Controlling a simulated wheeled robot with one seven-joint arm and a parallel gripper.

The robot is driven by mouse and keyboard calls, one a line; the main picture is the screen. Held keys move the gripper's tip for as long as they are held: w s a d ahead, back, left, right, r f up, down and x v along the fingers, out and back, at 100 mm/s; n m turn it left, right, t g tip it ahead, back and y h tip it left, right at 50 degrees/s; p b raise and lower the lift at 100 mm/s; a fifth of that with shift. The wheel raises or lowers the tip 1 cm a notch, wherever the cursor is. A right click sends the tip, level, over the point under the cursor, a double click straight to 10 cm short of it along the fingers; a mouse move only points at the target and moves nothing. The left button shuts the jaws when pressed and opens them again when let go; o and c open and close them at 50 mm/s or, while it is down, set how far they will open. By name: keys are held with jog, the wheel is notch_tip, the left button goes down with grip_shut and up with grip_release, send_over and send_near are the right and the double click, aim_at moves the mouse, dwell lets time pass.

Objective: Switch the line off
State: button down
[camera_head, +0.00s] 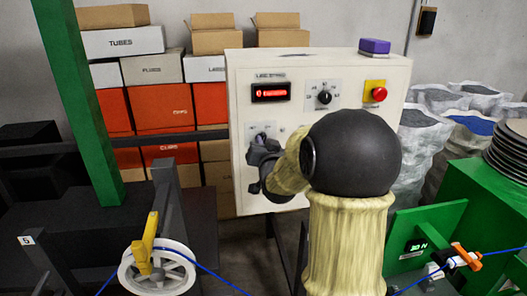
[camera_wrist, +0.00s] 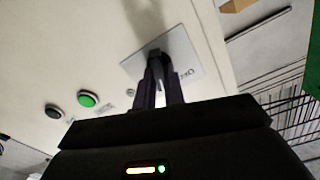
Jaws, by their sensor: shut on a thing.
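The white control box (camera_head: 245,100) stands in front of me with a lit red display, a black selector knob (camera_head: 324,97) and a red mushroom button on a yellow plate (camera_head: 379,93). At its lower left is a grey switch plate (camera_head: 262,129); the plate also shows in the wrist view (camera_wrist: 186,58). My gripper (camera_head: 262,160) is at this plate. In the wrist view my gripper's fingers (camera_wrist: 162,82) are shut on the dark switch handle (camera_wrist: 156,54). The fingers hide part of the handle, and its exact setting cannot be read.
A green button (camera_wrist: 87,99) and a black button (camera_wrist: 54,111) sit on the panel beside the switch. A purple block (camera_head: 374,46) lies on the box. A white reel (camera_head: 158,268) with blue cable is at lower left, and a green machine (camera_head: 487,205) at right.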

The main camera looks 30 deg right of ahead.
jog(key=shift+a+n+b, duration=0.2)
jog(key=shift+n+b, duration=4.7)
jog(key=shift+b, duration=1.65)
jog(key=c, duration=1.5)
grip_release()
